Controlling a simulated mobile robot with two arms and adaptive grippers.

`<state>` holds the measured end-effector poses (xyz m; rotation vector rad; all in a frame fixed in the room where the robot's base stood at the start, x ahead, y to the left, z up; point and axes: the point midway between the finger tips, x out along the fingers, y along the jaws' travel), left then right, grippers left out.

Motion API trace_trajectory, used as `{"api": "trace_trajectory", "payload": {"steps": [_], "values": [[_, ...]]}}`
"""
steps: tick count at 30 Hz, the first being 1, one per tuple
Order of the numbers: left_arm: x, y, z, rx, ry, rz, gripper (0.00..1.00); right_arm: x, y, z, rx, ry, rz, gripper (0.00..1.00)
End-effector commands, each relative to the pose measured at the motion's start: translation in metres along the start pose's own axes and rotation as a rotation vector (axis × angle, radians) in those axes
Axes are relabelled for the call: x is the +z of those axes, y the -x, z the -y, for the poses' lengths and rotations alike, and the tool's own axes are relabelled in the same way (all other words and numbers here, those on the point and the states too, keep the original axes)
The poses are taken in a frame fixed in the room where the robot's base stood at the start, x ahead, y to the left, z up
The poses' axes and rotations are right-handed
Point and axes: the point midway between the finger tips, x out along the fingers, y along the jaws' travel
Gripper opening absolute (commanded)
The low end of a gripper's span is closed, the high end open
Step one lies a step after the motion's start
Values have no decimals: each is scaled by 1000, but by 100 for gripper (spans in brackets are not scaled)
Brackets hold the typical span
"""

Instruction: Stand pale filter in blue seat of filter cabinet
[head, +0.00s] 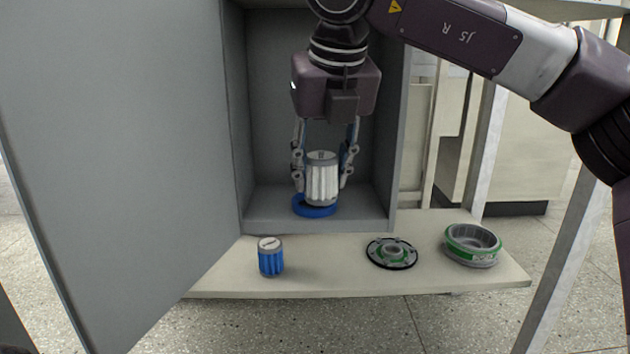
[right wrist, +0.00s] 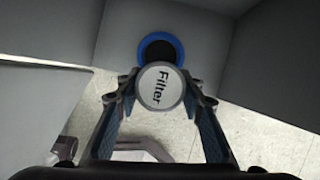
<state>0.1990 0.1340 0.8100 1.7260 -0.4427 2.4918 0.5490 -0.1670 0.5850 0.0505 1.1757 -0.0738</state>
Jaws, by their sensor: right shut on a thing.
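The pale filter (head: 322,180) is a white pleated cylinder with a grey cap, upright at the cabinet opening. My right gripper (head: 322,172) is shut on it, one finger on each side. In the right wrist view its round cap reads "Filter" (right wrist: 160,86), between the fingertips (right wrist: 160,92). The blue seat (head: 314,208) is a ring on the floor of the grey filter cabinet (head: 270,215). The filter's lower end overlaps the ring, a little right of its middle; I cannot tell whether they touch. The ring shows beyond the cap in the right wrist view (right wrist: 162,36). My left gripper is out of view.
The cabinet door (head: 120,150) stands open at the left. On the pale shelf (head: 330,285) in front are a blue filter (head: 271,258), a dark flanged disc with green (head: 375,262) and a grey-green round housing (head: 458,255). The cabinet side walls flank my right gripper.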

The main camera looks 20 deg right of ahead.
Motion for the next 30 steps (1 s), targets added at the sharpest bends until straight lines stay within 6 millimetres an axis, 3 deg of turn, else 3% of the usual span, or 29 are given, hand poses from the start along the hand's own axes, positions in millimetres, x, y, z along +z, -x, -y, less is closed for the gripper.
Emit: {"api": "trace_trajectory", "payload": {"steps": [8,15,26,27,30], "values": [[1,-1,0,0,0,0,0,14,-17,0,0,-2,-1,9],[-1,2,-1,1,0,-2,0,31,-48,0,0,-1,1,9],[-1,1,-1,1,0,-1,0,30,-50,1,0,0,0,9],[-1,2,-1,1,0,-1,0,30,-50,0,0,0,0,40],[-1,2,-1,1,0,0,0,30,-50,0,0,0,0,51]]}}
